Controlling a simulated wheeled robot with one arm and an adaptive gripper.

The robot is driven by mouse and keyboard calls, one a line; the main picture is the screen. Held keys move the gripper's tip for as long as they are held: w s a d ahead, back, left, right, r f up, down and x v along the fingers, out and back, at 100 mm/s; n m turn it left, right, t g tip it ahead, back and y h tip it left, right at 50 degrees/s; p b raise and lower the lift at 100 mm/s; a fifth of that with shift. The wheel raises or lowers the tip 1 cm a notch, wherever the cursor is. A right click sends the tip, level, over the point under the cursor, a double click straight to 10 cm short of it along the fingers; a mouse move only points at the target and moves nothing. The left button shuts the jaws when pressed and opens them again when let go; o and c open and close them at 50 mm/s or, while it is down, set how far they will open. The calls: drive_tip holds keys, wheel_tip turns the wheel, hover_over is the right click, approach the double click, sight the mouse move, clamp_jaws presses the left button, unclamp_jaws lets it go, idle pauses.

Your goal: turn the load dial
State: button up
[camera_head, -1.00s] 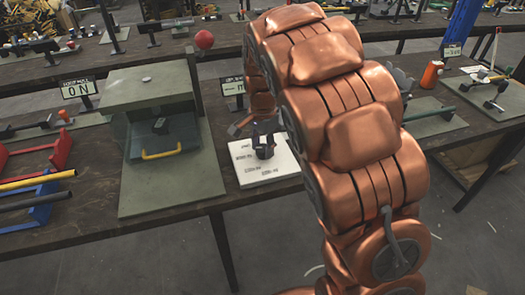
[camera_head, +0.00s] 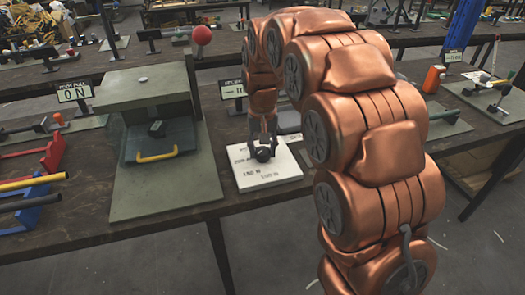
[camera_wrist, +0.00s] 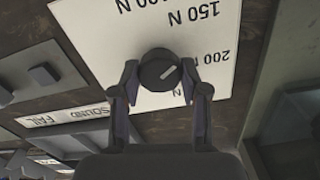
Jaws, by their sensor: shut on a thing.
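The load dial (camera_wrist: 160,72) is a dark round knob with a pale pointer line. It sits on a white plate (camera_wrist: 95,35) marked with load values such as 150 N and 200 N. My gripper (camera_wrist: 160,78) has a finger on each side of the knob and is shut on it. In the head view, the white plate (camera_head: 285,170) lies on the bench, and my gripper (camera_head: 263,150) reaches down over the dial (camera_head: 263,153) from behind. My fingers partly hide the dial there, and some plate markings are covered.
A grey-green press (camera_head: 150,90) with a yellow handle (camera_head: 157,154) stands left of the plate. A red ball-topped lever (camera_head: 201,35) rises behind it. Signs (camera_head: 75,91) stand on the bench. An orange bottle (camera_head: 433,78) is to the right.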

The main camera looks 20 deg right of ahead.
sight(262, 150)
drive_tip(key=shift+n, duration=0.6)
drive_tip(key=o, duration=1.1)
drive_tip(key=shift+o, duration=0.2)
drive_tip(key=shift+r, duration=0.1)
wheel_tip(262, 150, up, 12)
idle(0.4)
